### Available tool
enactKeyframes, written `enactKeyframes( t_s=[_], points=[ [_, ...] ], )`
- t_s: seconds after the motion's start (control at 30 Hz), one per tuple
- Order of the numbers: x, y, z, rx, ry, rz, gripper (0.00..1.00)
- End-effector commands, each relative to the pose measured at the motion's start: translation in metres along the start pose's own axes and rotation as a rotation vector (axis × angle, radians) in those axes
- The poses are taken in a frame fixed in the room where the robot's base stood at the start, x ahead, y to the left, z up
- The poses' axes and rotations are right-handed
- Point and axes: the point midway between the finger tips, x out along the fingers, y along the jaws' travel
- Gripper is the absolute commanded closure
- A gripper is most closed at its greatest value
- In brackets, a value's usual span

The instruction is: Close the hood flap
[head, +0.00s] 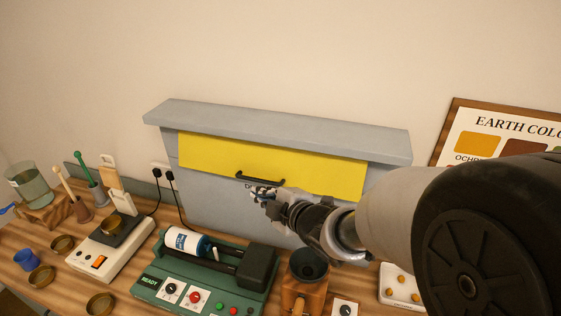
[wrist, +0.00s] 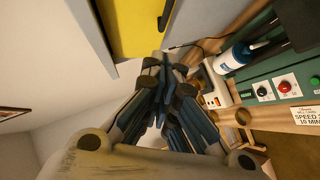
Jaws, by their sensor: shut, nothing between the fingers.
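The hood flap (head: 225,156) is a yellow panel under the overhanging top of the grey hood (head: 200,197). A black bar handle (head: 258,179) sits near its lower edge. I cannot tell whether the flap lies flush with the hood front. My gripper (head: 259,194) is just below the handle in the head view, shut and empty, and hides part of a label on the hood. In the wrist view, the fingers (wrist: 167,62) point towards the lower edge of the yellow flap (wrist: 130,28), with the dark handle (wrist: 166,15) above them. I see no clear contact.
A green roller machine (head: 205,275) with a white bottle (head: 187,241) stands below the hood. A white scale (head: 110,245), small bowls and a glass beaker (head: 30,183) are at left. The wall above is clear.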

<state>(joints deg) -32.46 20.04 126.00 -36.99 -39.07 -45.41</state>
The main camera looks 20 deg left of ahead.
Motion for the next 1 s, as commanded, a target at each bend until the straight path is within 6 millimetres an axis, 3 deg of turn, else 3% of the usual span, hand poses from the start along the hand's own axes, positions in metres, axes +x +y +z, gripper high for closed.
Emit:
enactKeyframes(
  t_s=[0.4, 0.6, 1.0],
  points=[
    [0.087, 0.0, 0.002, 0.0, -0.002, -0.001, 1.0],
    [0.104, 0.001, 0.023, 0.0, -0.003, 0.0, 1.0],
    [0.11, 0.001, 0.029, -0.001, -0.002, 0.001, 1.0]
  ],
)
